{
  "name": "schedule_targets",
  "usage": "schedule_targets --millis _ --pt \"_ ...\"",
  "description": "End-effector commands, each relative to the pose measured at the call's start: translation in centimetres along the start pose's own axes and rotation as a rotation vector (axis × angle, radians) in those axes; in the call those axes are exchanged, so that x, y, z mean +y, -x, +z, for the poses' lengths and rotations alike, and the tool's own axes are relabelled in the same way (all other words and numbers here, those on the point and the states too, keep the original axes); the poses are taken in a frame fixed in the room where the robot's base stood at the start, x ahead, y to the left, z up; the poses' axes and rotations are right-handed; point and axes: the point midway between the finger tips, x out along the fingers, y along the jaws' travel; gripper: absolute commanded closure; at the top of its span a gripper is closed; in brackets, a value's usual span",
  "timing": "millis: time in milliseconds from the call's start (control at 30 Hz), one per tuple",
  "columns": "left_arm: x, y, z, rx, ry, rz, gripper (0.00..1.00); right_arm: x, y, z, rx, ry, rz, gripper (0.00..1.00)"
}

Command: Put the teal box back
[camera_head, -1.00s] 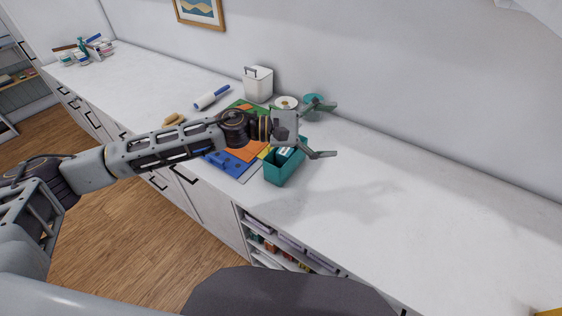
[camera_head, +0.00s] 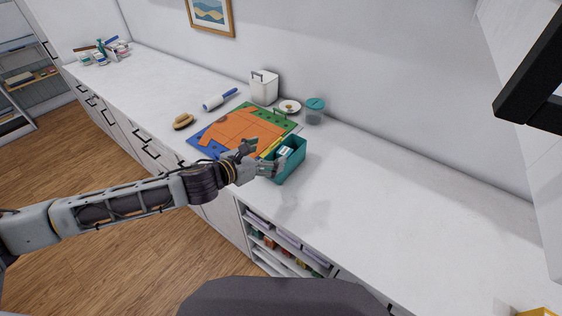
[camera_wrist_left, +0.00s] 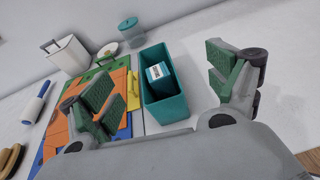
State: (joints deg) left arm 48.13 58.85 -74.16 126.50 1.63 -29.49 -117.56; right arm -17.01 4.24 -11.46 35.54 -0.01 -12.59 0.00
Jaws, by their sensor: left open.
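The teal box (camera_head: 291,170) is an open-topped bin on the white counter, beside the right edge of the coloured puzzle mat. A small white and teal carton (camera_wrist_left: 159,74) stands inside it. My left gripper (camera_head: 262,157) is open and empty at the near left side of the box. In the left wrist view the box (camera_wrist_left: 166,106) lies ahead, between the spread fingers (camera_wrist_left: 163,92), and no finger is clearly touching it. My right gripper is in neither view.
The puzzle mat (camera_head: 236,132) lies left of the box. A lidded jar (camera_head: 315,112), a small dish (camera_head: 288,107), a white bin (camera_head: 264,86), a lint roller (camera_head: 220,99) and a brush (camera_head: 184,120) are nearby. The counter (camera_head: 400,190) is clear to the right. Open shelves (camera_head: 285,245) sit below.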

Motion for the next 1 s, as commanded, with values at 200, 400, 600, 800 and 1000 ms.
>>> schedule_targets --millis 200,400,600,800,1000 --pt "0.6 0.9 -1.9 0.072 0.056 0.048 0.11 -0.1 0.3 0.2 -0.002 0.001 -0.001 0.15" --pt "0.6 0.9 -2.1 0.077 0.060 0.052 0.11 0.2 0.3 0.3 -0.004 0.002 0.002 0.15" --pt "0.6 0.8 -2.0 0.076 0.059 0.051 0.11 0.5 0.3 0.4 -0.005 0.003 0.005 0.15" --pt "0.6 0.1 -2.0 0.075 0.059 0.050 0.11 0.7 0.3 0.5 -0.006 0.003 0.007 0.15" --pt "0.7 -1.4 -2.2 0.074 0.059 0.049 0.11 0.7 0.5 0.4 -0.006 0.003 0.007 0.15"
